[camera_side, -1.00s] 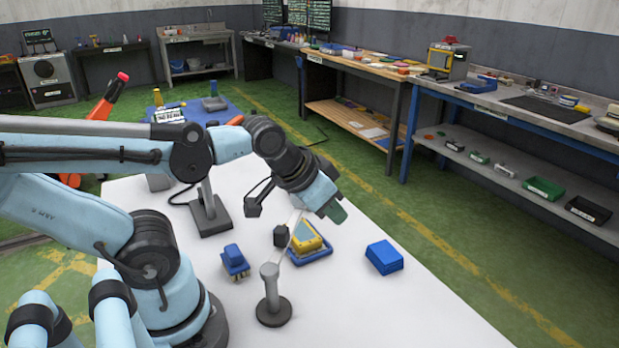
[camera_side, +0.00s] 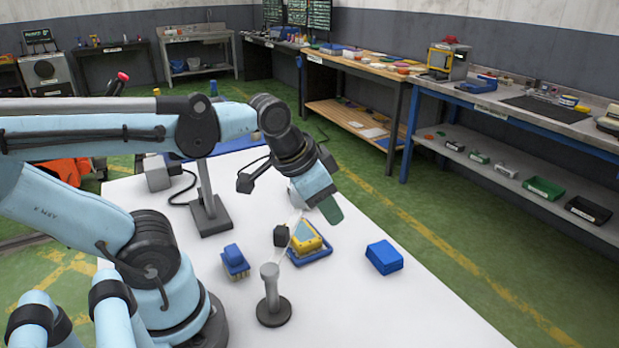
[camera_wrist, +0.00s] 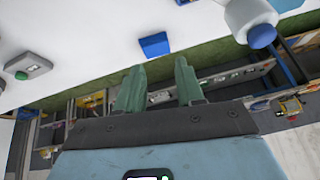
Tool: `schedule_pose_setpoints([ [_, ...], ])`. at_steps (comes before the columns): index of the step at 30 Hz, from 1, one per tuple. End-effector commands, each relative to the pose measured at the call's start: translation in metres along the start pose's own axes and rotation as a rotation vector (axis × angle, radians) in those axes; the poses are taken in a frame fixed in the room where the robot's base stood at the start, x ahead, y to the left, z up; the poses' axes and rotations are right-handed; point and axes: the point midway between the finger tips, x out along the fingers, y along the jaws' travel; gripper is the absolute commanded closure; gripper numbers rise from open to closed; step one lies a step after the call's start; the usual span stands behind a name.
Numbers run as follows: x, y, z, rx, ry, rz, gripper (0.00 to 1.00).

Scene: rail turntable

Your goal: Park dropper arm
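A grey post on a round dark base (camera_side: 272,308) stands near the front of the white table. A thin pale arm (camera_side: 291,238) runs from near the post's top toward the yellow and blue piece; I take it to be the dropper arm, with a small black block (camera_side: 281,235) beside it. My gripper (camera_side: 330,208) is above and behind the yellow piece, apart from the pale arm. In the wrist view the green fingers of my gripper (camera_wrist: 158,78) stand apart with nothing between them. The pale arm cannot be made out surely there.
A yellow piece (camera_side: 305,238) sits in a blue tray (camera_side: 318,256). A blue block (camera_side: 384,257) lies to the right and a blue brush-like piece (camera_side: 235,261) to the left. A dark-based stand (camera_side: 211,221) is behind. The table's right front is clear.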

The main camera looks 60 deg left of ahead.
Motion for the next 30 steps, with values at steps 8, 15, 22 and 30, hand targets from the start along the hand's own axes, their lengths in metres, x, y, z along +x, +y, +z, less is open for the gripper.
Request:
schedule_pose_setpoints([
  [8, -0.076, -0.014, 0.018, 0.424, -0.339, 0.129, 0.47],
  [15, -0.109, -0.015, 0.029, 0.582, -0.445, 0.228, 0.47],
  [22, -0.090, -0.013, 0.039, 0.588, -0.447, 0.232, 0.47],
  [30, -0.053, -0.010, 0.058, 0.587, -0.445, 0.230, 0.47],
])
